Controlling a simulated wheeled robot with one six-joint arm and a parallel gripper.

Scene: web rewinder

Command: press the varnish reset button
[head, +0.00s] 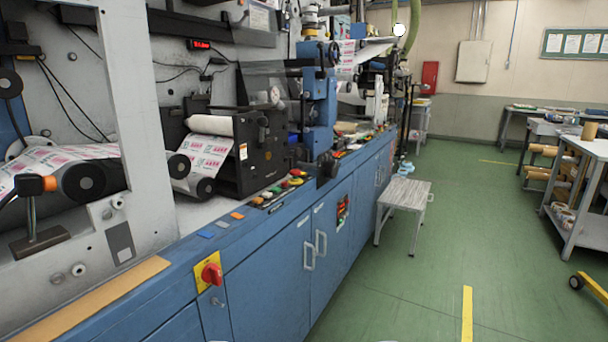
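No button carries a label I can read, so I cannot tell which one is the varnish reset button. A row of coloured buttons (281,188), red, yellow and green, sits on the sloped ledge of the blue machine below the printed web unit. A small panel of red and green buttons (343,210) is on the cabinet front further along. More small buttons (368,139) show on the far ledge. Two pale slivers at the bottom edge seem to be parts of my gripper (305,340); its fingers and opening are not shown. It is far from all the buttons.
A grey stool (405,194) stands beside the cabinets. The green floor (420,280) between is clear.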

